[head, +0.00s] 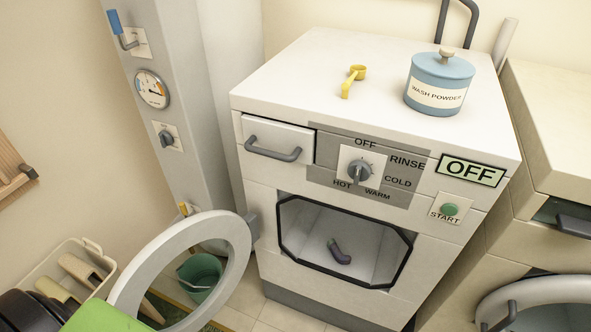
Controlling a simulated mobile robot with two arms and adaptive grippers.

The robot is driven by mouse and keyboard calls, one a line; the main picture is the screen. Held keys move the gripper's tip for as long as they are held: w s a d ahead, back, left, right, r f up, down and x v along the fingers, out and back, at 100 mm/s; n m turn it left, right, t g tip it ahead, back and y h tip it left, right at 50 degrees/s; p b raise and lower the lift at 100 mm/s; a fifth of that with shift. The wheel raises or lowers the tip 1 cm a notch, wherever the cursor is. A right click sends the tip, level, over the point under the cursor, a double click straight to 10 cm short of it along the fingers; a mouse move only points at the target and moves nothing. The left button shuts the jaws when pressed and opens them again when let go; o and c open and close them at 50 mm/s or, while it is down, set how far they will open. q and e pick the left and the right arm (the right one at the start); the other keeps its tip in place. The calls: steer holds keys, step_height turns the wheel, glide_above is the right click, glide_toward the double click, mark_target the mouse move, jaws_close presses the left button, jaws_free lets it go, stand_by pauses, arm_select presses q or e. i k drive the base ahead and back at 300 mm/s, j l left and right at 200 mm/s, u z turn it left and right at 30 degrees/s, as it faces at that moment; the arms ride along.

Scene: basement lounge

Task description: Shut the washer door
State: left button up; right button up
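The washer (300,100) is a white front-loader with a dark-rimmed square opening. Its door (237,239), a pale ring with a clear middle, stands wide open to the left, held by a hinge at the left of the opening. A dark purple sock-like item (339,252) lies inside the drum. At the bottom left corner, a black rounded part and a green part (105,317) seem to belong to my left arm and gripper, close to the door's lower left rim. Its fingers do not show, so I cannot tell contact or opening. My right gripper is out of view.
A teal bucket (200,272) is seen through the door ring. A basket (66,262) is at left. Another machine (548,226) stands at right. Space before the opening looks clear.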

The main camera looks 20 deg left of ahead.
mark_target(127, 296)
steer(key=i+l, duration=0.1)
steer(key=i, duration=0.25)
steer(key=i+l, duration=0.1)
steer(key=i, duration=0.2)
steer(key=i+u, duration=0.1)
steer(key=u, duration=1.55)
